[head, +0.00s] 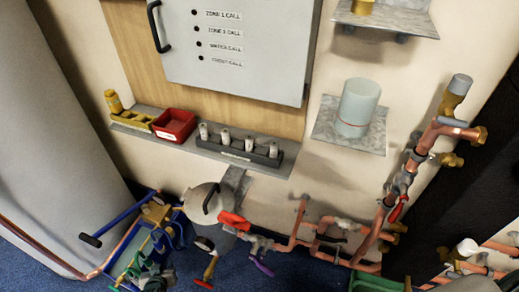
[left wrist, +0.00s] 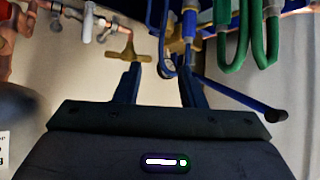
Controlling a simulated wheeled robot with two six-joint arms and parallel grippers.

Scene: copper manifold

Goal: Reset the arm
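My left gripper (left wrist: 160,72) points upward in the left wrist view, with its two dark fingers apart. No held object can be made out between them. A brass T-handle (left wrist: 128,52) shows by the left fingertip, and blue pipework (left wrist: 190,25) stands beyond the right one; I cannot tell whether either is touched. In the head view a dark shape at the bottom left, among the blue and green pipes, may be part of my left gripper, but its fingers are not clear there. My right gripper is in neither view.
Copper pipework (head: 383,215) with valves runs along the wall at right. A grey control box (head: 240,50) hangs above a ledge with a red bin (head: 174,125) and a dark rack (head: 240,148). A small shelf (head: 345,140) bears a pale cylinder (head: 358,105). Blue pipes (head: 125,215) crowd the lower left.

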